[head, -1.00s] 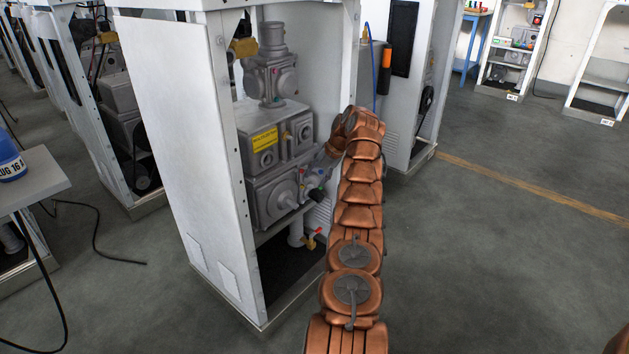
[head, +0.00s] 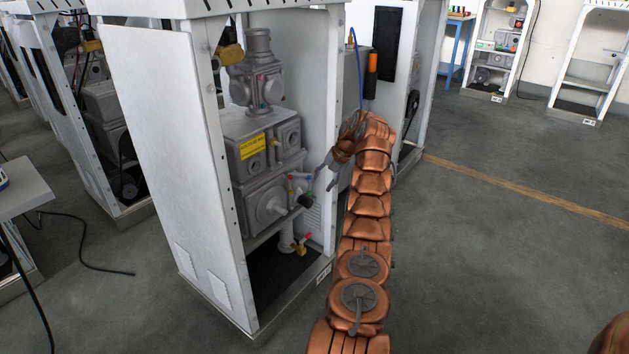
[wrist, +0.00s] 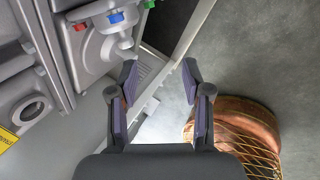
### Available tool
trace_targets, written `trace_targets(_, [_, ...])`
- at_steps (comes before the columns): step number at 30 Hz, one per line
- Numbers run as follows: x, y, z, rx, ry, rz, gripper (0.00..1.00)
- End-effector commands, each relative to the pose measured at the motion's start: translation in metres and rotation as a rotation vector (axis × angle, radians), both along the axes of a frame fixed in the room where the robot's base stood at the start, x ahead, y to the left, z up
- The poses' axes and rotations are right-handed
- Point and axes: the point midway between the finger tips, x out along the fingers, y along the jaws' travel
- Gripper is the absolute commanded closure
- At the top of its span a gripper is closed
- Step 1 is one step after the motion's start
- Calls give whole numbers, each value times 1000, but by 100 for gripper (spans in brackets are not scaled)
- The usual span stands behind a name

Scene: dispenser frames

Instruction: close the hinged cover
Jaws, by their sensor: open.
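A white dispenser cabinet stands left of centre in the head view, with a tall flat white panel (head: 155,150) on its left side. I cannot tell whether this panel is the hinged cover. The cabinet's front is open and shows grey pump units (head: 262,145) inside. My gripper (head: 326,180) is at the cabinet's right front edge, beside the small coloured valves (head: 297,190). In the wrist view my gripper (wrist: 159,72) is open, with nothing between its fingers.
A neighbouring white cabinet (head: 425,75) stands behind my arm. A grey table (head: 20,190) is at the left edge, with a black cable (head: 85,245) on the floor near it. Open floor (head: 500,240) lies to the right. White racks (head: 590,75) stand at the back right.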

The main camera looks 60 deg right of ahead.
Motion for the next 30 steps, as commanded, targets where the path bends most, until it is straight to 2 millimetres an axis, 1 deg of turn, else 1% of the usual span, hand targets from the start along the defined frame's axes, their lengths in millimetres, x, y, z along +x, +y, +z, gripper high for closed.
trace_targets(6, [-25,-9,0,0,0,-1,51])
trace_targets(15, [-54,-20,1,0,0,0,51])
trace_targets(20, [-60,-22,0,0,0,1,51])
trace_targets(28, [-60,-22,0,0,0,1,51])
trace_targets(30, [-60,-22,0,1,2,1,59])
